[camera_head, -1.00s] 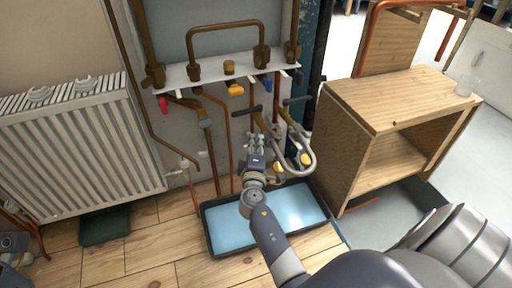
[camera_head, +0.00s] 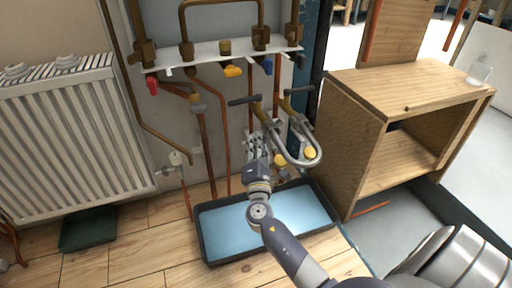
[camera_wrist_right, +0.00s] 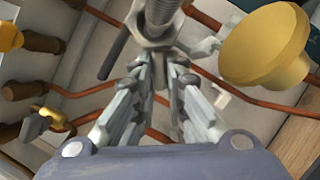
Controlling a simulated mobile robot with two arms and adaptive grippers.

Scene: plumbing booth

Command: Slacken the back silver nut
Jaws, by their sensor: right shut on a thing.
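My right gripper (camera_head: 257,143) reaches up to the braided hose fittings below the white pipe shelf. In the right wrist view its two fingers (camera_wrist_right: 158,66) converge on a silver nut (camera_wrist_right: 156,43) at the lower end of a silver threaded or braided part. The gripper is shut on this nut. In the head view the fingers hide the nut, and I cannot tell there whether it is the back one. A large yellow knob (camera_wrist_right: 262,45) is close to the right of the fingers. My left gripper is not in view.
A blue-lined tray (camera_head: 225,230) lies on the floor below the fittings. A wooden cabinet (camera_head: 350,140) stands close on the right, a white radiator (camera_head: 70,140) on the left. Curved grey hoses (camera_head: 300,150) and copper pipes (camera_head: 204,145) crowd the gripper.

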